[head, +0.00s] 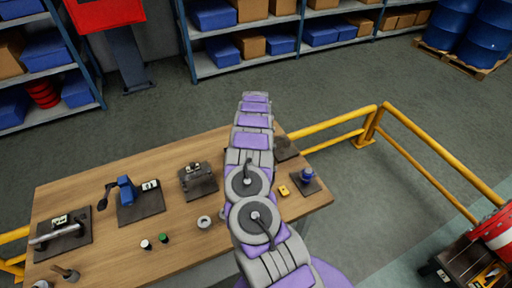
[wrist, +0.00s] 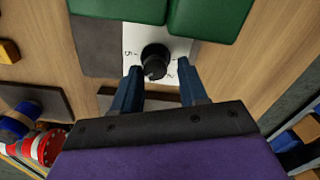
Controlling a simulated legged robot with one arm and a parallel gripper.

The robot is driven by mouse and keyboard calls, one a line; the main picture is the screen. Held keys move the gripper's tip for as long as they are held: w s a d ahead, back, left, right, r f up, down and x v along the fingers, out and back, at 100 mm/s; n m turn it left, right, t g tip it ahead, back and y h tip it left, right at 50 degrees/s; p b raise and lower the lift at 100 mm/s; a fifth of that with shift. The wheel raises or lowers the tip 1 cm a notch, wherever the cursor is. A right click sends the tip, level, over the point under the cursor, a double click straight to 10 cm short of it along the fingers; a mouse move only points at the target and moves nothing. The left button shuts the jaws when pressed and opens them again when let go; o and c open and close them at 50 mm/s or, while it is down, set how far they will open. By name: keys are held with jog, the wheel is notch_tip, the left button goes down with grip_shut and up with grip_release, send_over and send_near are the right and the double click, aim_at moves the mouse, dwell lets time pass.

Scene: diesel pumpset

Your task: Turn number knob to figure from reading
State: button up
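In the wrist view a black round knob (wrist: 153,62) sits on a white dial plate (wrist: 182,44) with printed figures around it. A 5 seems to show at its left; the other marks are too small to read surely. My gripper (wrist: 158,68) is open, with its two blue fingers apart. The fingertips are close to the near side of the knob, one left and one right; I cannot tell whether they touch it. In the head view my arm covers the knob and the gripper. White labels or readouts (head: 150,185) stand on the table, their figures unreadable.
Two green blocks (wrist: 213,18) border the dial plate. The wooden table (head: 100,180) holds a blue-handled device (head: 127,190), a grey fixture (head: 195,178), a blue piece on a plate (head: 308,175), a ring (head: 204,222) and small caps. Yellow railing (head: 440,150) stands to the right.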

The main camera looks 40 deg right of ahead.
jog(key=shift+o, duration=1)
jog(key=shift+s+f, duration=0.1)
jog(key=shift+s, duration=0.05)
notch_tip(320, 180, up, 17)
jog(key=shift+d, duration=0.1)
